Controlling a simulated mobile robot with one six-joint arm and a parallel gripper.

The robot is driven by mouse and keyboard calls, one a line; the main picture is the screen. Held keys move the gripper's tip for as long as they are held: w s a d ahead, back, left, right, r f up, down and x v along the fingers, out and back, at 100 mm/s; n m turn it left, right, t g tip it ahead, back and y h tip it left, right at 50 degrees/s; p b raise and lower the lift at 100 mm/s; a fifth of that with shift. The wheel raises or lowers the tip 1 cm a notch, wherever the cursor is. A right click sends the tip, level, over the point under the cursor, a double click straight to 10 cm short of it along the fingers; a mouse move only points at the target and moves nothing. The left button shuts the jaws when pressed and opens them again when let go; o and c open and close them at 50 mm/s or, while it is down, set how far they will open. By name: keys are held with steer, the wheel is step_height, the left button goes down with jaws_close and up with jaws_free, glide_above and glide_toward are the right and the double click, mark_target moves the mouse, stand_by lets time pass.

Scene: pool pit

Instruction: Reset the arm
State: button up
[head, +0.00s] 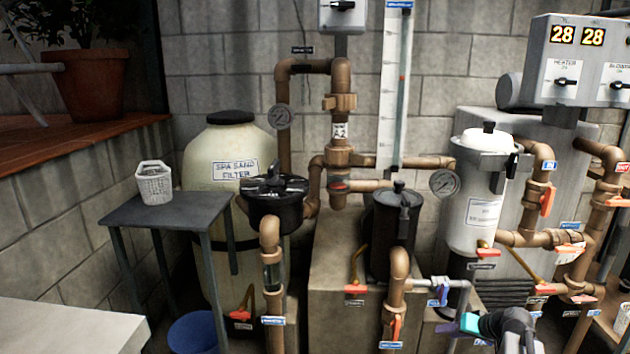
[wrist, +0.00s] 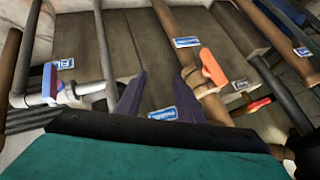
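My gripper (head: 447,328) is at the bottom right of the head view, with purple fingers pointing left and a teal body. It is low among the pipes, near a grey pipe with a blue-tagged valve (head: 438,292). In the wrist view its two purple fingers (wrist: 160,82) stand apart, and nothing shows held between them. An orange valve handle (wrist: 212,66) on a brown pipe is just beyond the right finger. A red and blue valve handle (wrist: 60,82) on a white pipe is to the left.
A black-lidded pump strainer (head: 276,203), a dark canister (head: 395,225) and a white filter (head: 478,205) stand among brown pipes. A small table (head: 185,215) with a white basket (head: 154,184) is at left. A blue bucket (head: 195,335) sits below. Pipes crowd the gripper.

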steer(key=s+a+f+g+p, duration=0.4)
steer(key=s+a+f+p, duration=0.15)
steer(key=s+a, duration=0.3)
steer(key=s+a+f+g+p, duration=0.3)
steer(key=s+a+f+p, duration=0.25)
steer(key=s+a, duration=0.35)
steer(key=s+a+g+h+p, duration=0.1)
steer(key=s+a+g+p, duration=0.1)
steer(key=s, duration=0.6)
steer(key=s+a+n+g+h+p, duration=0.1)
steer(key=s+a+g+p, duration=0.1)
steer(key=s+p, duration=0.3)
steer(key=s+a+n+g+h+p, duration=0.1)
steer(key=s+a+g+p, duration=0.1)
steer(key=s, duration=0.9)
steer(key=shift+s+a+h+p, duration=0.15)
steer(key=shift+a+h+p, duration=0.3)
steer(key=shift+p, duration=0.75)
steer(key=shift+r, duration=0.1)
